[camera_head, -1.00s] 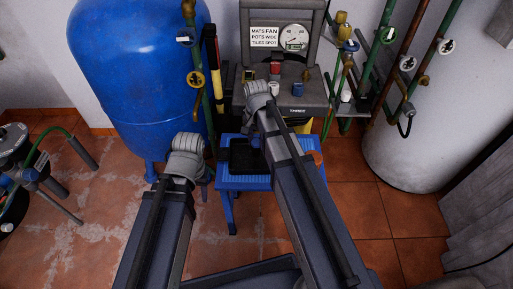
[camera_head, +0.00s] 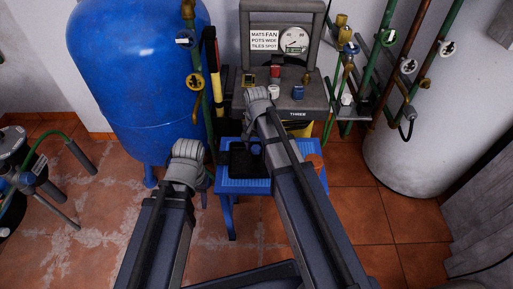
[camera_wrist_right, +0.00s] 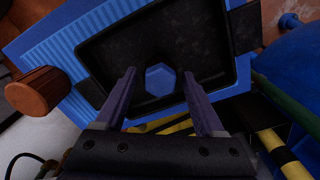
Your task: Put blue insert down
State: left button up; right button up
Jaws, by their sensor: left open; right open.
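A blue hexagonal insert (camera_wrist_right: 160,78) shows in the right wrist view, on or just above the floor of a black tray (camera_wrist_right: 90,52). My right gripper (camera_wrist_right: 158,74) is open, with one finger on each side of the insert and gaps showing between. I cannot tell its exact height. In the head view the tray (camera_head: 238,160) is on a blue stool (camera_head: 240,186), and my right arm hides much of it. My left gripper (camera_head: 206,180) is open and empty, left of the stool; its fingers are partly hidden by its wrist.
A grey panel machine (camera_head: 300,112) with red, white and blue pieces stands behind the stool. A blue tank (camera_head: 140,70) is at left; pipes with valves (camera_head: 408,66) and a white tank (camera_head: 410,150) are at right. A brown cylindrical piece (camera_wrist_right: 38,92) sits on the stool.

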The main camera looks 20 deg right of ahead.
aim_at(256, 147)
notch_tip(256, 147, up, 12)
jog(key=r+p, duration=0.1)
jog(key=p, duration=1.1)
jog(key=s+a+n+h, duration=0.1)
jog(key=s+a+n, duration=1)
jog(key=s, duration=0.4)
jog(key=shift+s+f+n, duration=0.25)
jog(key=shift+n, duration=0.55)
